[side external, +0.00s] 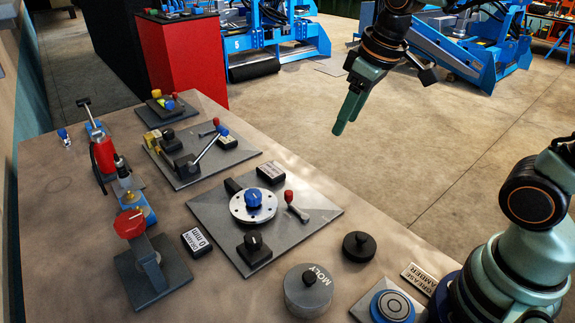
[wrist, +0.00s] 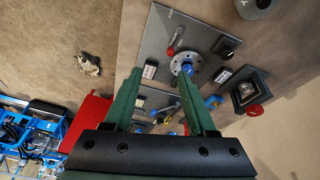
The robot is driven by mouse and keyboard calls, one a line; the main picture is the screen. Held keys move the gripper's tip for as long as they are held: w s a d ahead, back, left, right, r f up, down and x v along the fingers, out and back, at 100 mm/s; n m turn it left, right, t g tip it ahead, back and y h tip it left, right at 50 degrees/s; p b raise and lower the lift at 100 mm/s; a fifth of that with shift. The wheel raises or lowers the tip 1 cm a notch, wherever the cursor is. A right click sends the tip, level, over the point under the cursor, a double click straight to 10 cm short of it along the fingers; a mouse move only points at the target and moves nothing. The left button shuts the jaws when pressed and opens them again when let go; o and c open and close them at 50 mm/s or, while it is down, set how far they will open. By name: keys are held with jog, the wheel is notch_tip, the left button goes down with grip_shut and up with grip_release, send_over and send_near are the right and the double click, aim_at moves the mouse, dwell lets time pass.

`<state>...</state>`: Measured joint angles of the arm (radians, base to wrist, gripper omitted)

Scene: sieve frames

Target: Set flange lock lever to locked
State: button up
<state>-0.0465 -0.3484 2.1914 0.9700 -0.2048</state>
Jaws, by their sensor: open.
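A red-knobbed lever (side external: 297,207) stands on a grey plate (side external: 318,208), beside a round, bolt-holed flange disc (side external: 253,211) with a blue knob (side external: 253,197). It looks like the flange lock lever; its locked mark cannot be read. In the wrist view the lever (wrist: 174,41) is beyond my fingertips, above and left of the disc (wrist: 179,64). My gripper (side external: 344,122) is open and empty, high above the bench and apart from the lever; it also shows in the wrist view (wrist: 160,74). My right finger partly covers the blue knob and disc there.
A second plate (side external: 190,176) with another red-knobbed lever (side external: 216,122) lies farther back. A MOLY tin (side external: 308,294) and black knobbed lid (side external: 359,246) stand in front. The air around my gripper is clear.

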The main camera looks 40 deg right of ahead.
jog(key=w+a+f+n+g, duration=0.2)
jog(key=w+a+f+n, duration=0.15)
jog(key=w, duration=0.35)
jog(key=n+g, duration=0.2)
send_over(289, 192)
notch_tip(289, 192, down, 6)
notch_tip(289, 192, down, 12)
jog(key=shift+f, duration=0.1)
jog(key=shift+c, duration=0.4)
grip_shut()
dwell(0.8)
